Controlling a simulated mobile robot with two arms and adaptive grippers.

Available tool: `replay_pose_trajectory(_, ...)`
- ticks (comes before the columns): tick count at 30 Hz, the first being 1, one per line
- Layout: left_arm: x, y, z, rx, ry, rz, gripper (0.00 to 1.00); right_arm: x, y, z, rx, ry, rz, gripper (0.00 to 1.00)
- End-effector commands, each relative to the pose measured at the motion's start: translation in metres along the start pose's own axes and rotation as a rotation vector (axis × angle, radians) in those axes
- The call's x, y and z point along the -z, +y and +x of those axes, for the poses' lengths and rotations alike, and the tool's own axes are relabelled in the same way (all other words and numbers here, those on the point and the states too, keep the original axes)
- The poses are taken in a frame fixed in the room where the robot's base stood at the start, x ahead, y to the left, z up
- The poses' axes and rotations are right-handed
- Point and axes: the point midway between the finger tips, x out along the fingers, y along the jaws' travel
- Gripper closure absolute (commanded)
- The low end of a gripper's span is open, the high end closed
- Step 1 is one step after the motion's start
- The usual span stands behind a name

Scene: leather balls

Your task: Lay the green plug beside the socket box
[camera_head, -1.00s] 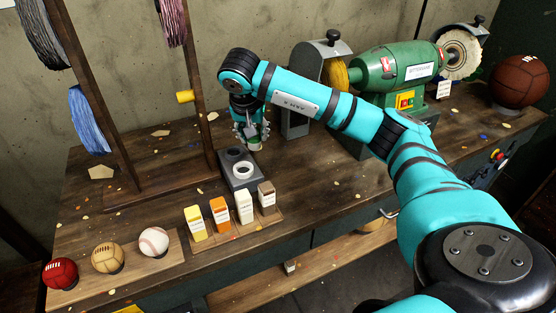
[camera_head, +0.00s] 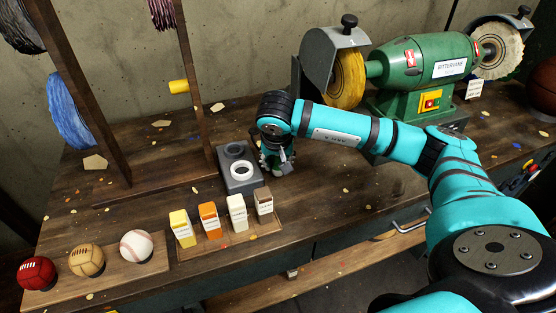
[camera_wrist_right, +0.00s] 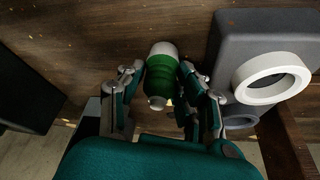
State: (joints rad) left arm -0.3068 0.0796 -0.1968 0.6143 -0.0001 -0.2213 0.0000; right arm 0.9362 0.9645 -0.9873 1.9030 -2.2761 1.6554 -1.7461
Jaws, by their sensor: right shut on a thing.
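The green plug (camera_wrist_right: 163,76), with a white end and a small pale knob, is between the fingers of my right gripper (camera_wrist_right: 162,72) in the right wrist view. That gripper is shut on it. In the head view my right gripper (camera_head: 277,160) is low over the bench, just right of the socket box (camera_head: 227,152); the plug is mostly hidden there. The grey socket box also shows in the wrist view (camera_wrist_right: 232,45), to the right of the plug and apart from it, with a white ring on its top. I cannot tell whether the plug touches the bench. My left gripper is not in view.
Several small labelled boxes (camera_head: 210,220) stand on a wooden board in front of the socket box. Several balls (camera_head: 87,260) sit on a board at front left. A green grinder (camera_head: 415,65) stands at the back right. A wooden rack (camera_head: 195,100) is behind left.

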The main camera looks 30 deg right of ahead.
Motion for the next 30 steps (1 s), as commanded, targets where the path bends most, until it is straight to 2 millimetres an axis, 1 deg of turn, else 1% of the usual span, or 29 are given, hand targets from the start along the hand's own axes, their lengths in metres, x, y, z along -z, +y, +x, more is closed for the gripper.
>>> replay_pose_trajectory(1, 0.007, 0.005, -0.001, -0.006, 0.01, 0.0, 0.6, -0.002, 0.0, 0.005, -0.001, -0.002, 0.0, 0.94)
replay_pose_trajectory(3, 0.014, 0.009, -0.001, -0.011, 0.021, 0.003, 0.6, -0.002, 0.0, 0.006, 0.0, 0.001, 0.001, 0.94)
replay_pose_trajectory(6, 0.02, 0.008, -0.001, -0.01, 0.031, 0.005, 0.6, -0.002, 0.0, 0.006, 0.0, 0.002, 0.001, 0.94)
replay_pose_trajectory(12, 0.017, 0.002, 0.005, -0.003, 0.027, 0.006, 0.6, -0.004, 0.0, 0.011, 0.0, 0.001, 0.001, 0.94)
replay_pose_trajectory(13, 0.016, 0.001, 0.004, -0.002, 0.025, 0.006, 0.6, -0.004, 0.0, 0.009, 0.0, 0.001, 0.001, 0.63)
replay_pose_trajectory(15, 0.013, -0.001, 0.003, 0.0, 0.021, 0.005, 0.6, -0.003, 0.0, 0.009, -0.001, 0.001, 0.001, 0.56)
replay_pose_trajectory(22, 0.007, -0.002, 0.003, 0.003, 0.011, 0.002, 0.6, -0.003, 0.0, 0.009, -0.001, 0.001, 0.001, 0.56)
replay_pose_trajectory(25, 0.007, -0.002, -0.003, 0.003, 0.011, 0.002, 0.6, -0.001, 0.0, 0.004, 0.0, 0.001, 0.001, 0.56)
replay_pose_trajectory(26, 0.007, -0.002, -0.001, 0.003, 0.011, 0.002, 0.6, -0.001, 0.0, 0.002, 0.001, 0.002, 0.001, 0.56)
replay_pose_trajectory(29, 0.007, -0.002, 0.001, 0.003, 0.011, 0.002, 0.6, -0.001, -0.001, -0.012, 0.003, 0.005, 0.001, 0.56)
replay_pose_trajectory(30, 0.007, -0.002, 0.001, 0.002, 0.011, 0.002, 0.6, -0.001, -0.001, -0.019, 0.004, 0.006, 0.001, 0.56)
